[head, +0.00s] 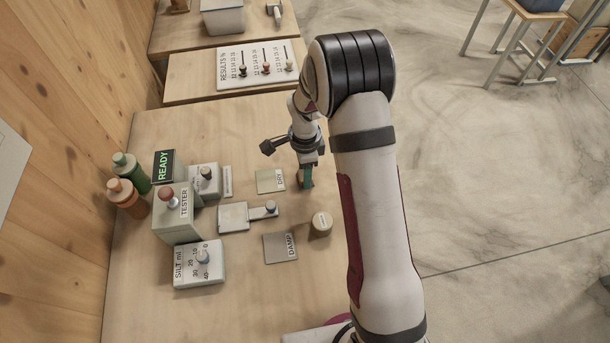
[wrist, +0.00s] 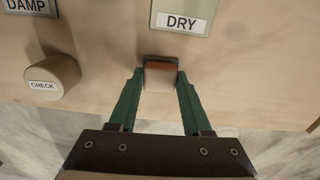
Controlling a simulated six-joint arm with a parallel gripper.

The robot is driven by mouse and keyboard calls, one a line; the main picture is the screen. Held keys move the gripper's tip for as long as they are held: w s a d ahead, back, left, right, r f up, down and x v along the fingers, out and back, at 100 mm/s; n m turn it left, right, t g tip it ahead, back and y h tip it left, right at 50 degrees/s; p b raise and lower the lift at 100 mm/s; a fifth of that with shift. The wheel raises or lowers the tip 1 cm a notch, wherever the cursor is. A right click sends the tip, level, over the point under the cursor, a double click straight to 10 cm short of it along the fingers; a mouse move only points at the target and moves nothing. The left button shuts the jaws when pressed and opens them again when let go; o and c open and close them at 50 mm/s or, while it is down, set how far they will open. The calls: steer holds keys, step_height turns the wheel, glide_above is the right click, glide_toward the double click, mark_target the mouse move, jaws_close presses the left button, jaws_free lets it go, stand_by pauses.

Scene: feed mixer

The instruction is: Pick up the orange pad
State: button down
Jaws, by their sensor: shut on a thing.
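The orange pad (wrist: 160,67) shows in the wrist view as a small orange-brown block between my two green fingertips. My gripper (wrist: 159,78) is shut on it, one finger against each side. In the head view my gripper (head: 306,178) is at the right edge of the bench, just right of the DRY plate (head: 270,181). There the pad shows only as a sliver of orange at the fingers, the rest hidden. I cannot tell whether the pad touches the bench top.
The DAMP plate (head: 280,248) and a round CHECK block (head: 321,224) lie nearer on the bench. The TESTER box (head: 176,224), SILT box (head: 199,265) and two bottles (head: 131,170) stand to the left. The bench's right edge is close to my gripper, with floor beyond.

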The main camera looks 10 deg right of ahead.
steer(key=shift+r, duration=0.1)
step_height(320, 180, up, 4)
steer(key=shift+f, duration=0.15)
steer(key=s+d+r, duration=0.5)
steer(key=d+r, duration=0.2)
steer(key=d, duration=0.3)
steer(key=shift+s+d, duration=0.15)
steer(key=shift+s, duration=0.15)
